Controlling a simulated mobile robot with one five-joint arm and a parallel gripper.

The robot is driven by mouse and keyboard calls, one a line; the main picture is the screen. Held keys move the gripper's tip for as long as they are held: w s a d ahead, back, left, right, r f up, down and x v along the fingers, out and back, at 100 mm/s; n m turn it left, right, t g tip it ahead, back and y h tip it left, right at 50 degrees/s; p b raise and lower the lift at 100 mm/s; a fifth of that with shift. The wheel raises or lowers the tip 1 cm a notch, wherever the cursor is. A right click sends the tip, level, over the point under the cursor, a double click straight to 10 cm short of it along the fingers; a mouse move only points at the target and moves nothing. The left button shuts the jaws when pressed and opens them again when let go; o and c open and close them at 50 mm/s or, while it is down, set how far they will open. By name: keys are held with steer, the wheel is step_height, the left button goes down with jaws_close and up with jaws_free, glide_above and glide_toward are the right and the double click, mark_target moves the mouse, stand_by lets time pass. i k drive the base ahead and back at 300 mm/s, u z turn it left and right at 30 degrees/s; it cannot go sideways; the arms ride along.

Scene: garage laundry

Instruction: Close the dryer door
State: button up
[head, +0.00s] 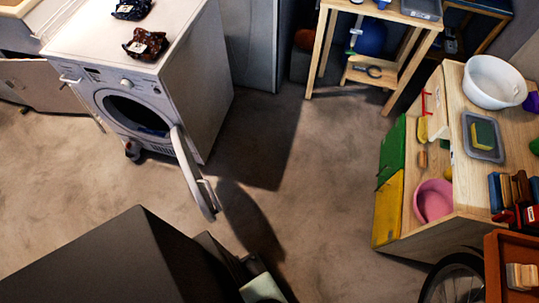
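The dryer (190,90) is a white front-loading machine at the upper left of the head view. Its door (192,172) stands wide open, swung out from the right side of the round opening (135,117) toward the lower right. The door is seen nearly edge-on, with its free end (209,205) out over the floor. Something bluish shows inside the dark drum. No fingertips of my gripper can be made out. Dark shapes fill the lower left, below the door, and I cannot tell whether a gripper is among them.
Dark patterned cloths (146,44) lie on the dryer top. A small dark object (132,150) is on the floor by the dryer's front. A wooden stand (395,62) is at the back. A wooden cabinet (405,195) with a pink bowl (434,200) is at right. The middle floor is clear.

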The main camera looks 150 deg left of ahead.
mark_target(198, 186)
steer(key=z, duration=1.8)
steer(key=k, duration=2.45)
steer(key=u, duration=0.6)
